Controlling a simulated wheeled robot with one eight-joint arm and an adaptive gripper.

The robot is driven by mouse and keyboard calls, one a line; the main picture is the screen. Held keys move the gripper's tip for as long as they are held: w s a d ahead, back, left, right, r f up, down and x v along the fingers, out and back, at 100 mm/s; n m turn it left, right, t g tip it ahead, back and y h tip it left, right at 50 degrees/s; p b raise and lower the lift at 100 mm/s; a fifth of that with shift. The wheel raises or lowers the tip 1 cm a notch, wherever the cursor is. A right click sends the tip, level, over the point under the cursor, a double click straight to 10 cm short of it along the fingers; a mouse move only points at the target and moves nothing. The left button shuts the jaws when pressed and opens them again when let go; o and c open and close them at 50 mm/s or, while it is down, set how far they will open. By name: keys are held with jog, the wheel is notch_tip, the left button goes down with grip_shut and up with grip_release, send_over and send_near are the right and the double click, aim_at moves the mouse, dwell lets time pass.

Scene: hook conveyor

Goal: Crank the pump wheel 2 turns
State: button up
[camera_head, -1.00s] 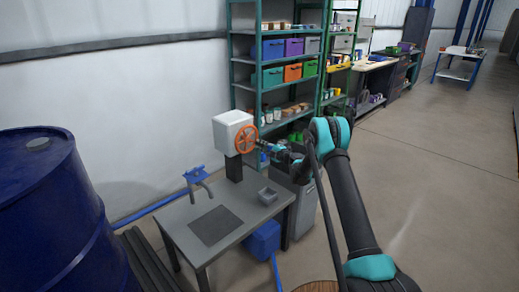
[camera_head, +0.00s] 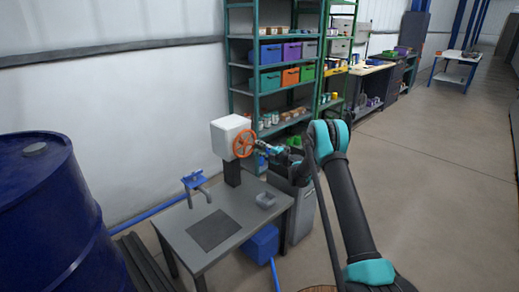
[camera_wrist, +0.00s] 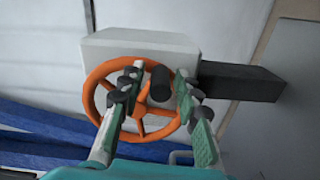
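The orange pump wheel (camera_head: 243,143) is mounted on the front of a white box (camera_head: 228,132) on a dark post above the grey table. In the wrist view the wheel (camera_wrist: 97,75) has several spokes, and a dark crank handle (camera_wrist: 160,83) sticks out from it towards the camera. My gripper (camera_wrist: 153,98) is open in front of the wheel, with one finger on each side of the handle. There is a visible gap between the handle and each finger. In the head view my gripper (camera_head: 262,148) is small and close to the wheel's right side.
A blue drum (camera_head: 40,230) stands at the left. Shelving (camera_head: 255,60) with coloured bins stands behind. Open floor lies to the right.

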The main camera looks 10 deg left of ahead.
dwell(0.3)
jog(key=v, duration=1.2)
jog(key=s+d+m, duration=0.3)
jog(key=d+m, duration=0.1)
jog(key=m, duration=1)
jog(key=x, duration=1.7)
jog(key=shift+s+a+r, duration=0.1)
jog(key=shift+r, duration=0.05)
grip_shut()
